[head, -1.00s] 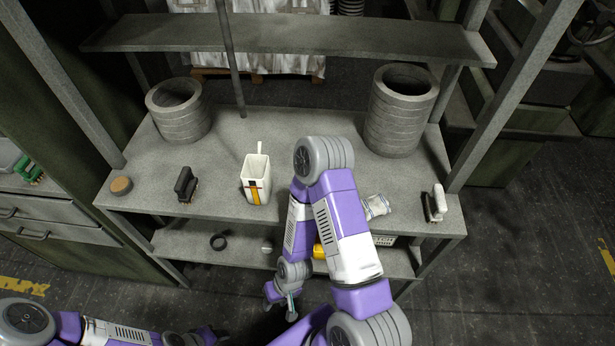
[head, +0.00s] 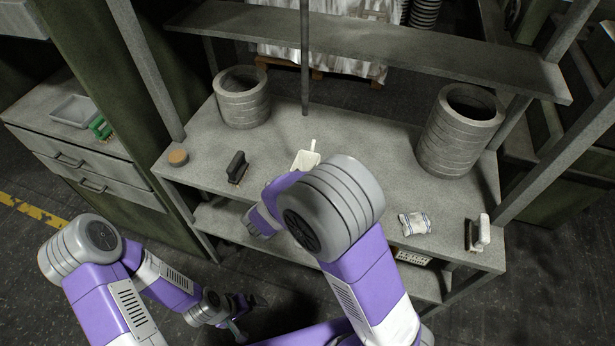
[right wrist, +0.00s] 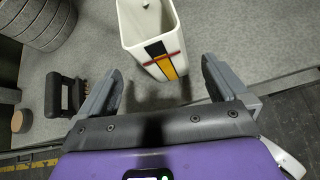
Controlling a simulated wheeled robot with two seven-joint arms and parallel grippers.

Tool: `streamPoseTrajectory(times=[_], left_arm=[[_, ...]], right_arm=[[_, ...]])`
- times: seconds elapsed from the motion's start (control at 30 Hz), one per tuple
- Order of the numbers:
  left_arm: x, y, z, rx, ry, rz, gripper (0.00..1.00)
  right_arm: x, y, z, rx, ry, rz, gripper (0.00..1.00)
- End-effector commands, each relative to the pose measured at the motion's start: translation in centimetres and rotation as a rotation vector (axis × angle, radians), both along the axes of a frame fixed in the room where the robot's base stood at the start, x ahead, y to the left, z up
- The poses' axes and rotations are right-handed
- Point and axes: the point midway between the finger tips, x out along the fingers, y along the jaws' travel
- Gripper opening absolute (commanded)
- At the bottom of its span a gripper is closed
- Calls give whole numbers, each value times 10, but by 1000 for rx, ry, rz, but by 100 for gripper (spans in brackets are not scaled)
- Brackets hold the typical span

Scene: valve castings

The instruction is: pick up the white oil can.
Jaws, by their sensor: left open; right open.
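The white oil can (head: 306,160) stands upright on the workbench (head: 208,178). In the head view my right arm covers its lower part. In the right wrist view the can (right wrist: 140,22) is a boxy white body with a black, red and yellow label, just ahead of the fingers. My right gripper (right wrist: 160,78) is open and empty, its two fingers spread toward either side of the can; I cannot tell that they touch it. My left gripper (head: 238,331) is open, low in front of the bench and away from the can.
A dark-handled brush (head: 237,168) and a round tan item (head: 178,157) lie left of the can. A white packet (head: 414,223) and a white-handled brush (head: 478,232) lie right. Ringed cylinders (head: 243,98) (head: 461,132) stand at the back. An upper shelf (head: 370,48) spans above.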

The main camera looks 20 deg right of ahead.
Motion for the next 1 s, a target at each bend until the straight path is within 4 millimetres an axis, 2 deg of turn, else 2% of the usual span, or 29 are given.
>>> streamPoseTrajectory(times=[0.1,0.27,0.73,1.0], left_arm=[[0,0,-6,0,0,0,100],[0,0,-7,0,0,0,100],[0,0,-13,0,0,0,100],[0,0,-13,0,0,0,100]], right_arm=[[12,-6,20,-163,-58,82,100],[23,-13,29,-248,-86,116,100],[66,-44,-1,-248,-85,115,100],[74,-48,-4,-246,-86,116,100]])
